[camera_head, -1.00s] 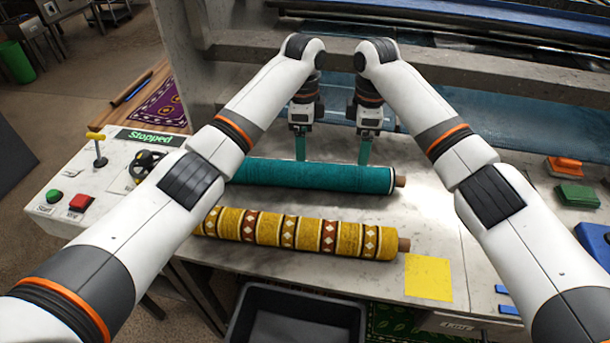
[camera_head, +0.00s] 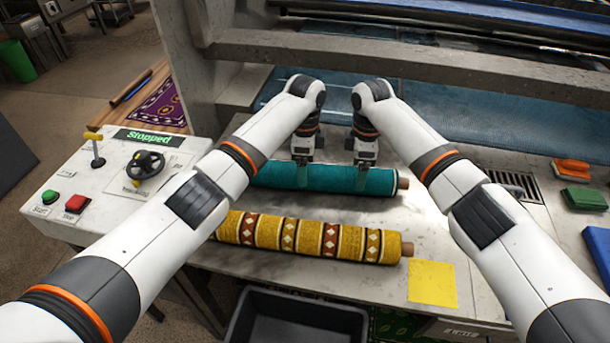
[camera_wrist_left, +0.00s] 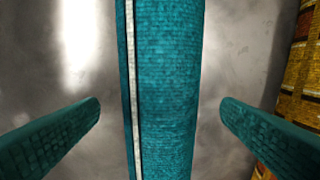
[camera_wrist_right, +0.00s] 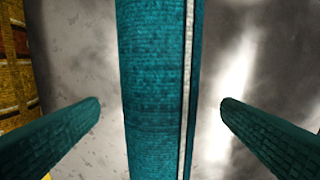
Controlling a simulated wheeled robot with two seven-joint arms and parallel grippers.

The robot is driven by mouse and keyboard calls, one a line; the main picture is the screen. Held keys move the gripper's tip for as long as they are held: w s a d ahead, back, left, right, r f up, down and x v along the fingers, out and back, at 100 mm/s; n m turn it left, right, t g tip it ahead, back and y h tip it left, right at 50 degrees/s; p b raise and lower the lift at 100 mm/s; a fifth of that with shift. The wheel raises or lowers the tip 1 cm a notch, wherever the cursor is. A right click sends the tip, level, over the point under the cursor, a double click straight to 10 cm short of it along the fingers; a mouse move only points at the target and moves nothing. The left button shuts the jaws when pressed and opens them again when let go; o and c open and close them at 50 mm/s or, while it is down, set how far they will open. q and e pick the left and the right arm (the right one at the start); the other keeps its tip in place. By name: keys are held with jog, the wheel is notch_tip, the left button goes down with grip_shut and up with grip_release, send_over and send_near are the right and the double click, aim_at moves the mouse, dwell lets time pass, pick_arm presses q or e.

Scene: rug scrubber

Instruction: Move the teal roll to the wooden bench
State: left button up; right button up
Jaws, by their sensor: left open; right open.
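The teal roll (camera_head: 340,180) lies on the pale metal table, left to right, with a brown core end showing at its right. My left gripper (camera_head: 302,175) is over its middle-left part, and my right gripper (camera_head: 364,164) is over it farther right. In the left wrist view the teal roll (camera_wrist_left: 165,90) runs between the two open fingers (camera_wrist_left: 160,115), with a gap on each side. The right wrist view shows the same, with the roll (camera_wrist_right: 155,90) between open fingers (camera_wrist_right: 160,115). A wooden surface, apparently the bench (camera_head: 122,113), is at the back left.
A yellow patterned roll (camera_head: 310,240) lies parallel on the near side. A control panel (camera_head: 115,180) stands left. A yellow sheet (camera_head: 432,283) lies at right, and a grey bin (camera_head: 240,318) is below. A concrete beam (camera_head: 400,65) crosses behind. Brushes (camera_head: 585,198) lie far right.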

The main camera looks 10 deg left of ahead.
pick_arm(q)
jog(key=shift+f, duration=2.15)
pick_arm(e)
jog(key=shift+f, duration=2.15)
pick_arm(q)
jog(key=c, duration=1.7)
pick_arm(e)
jog(key=c, duration=1.7)
pick_arm(q)
jog(key=shift+r, duration=0.1)
pick_arm(e)
jog(key=shift+r, duration=0.1)
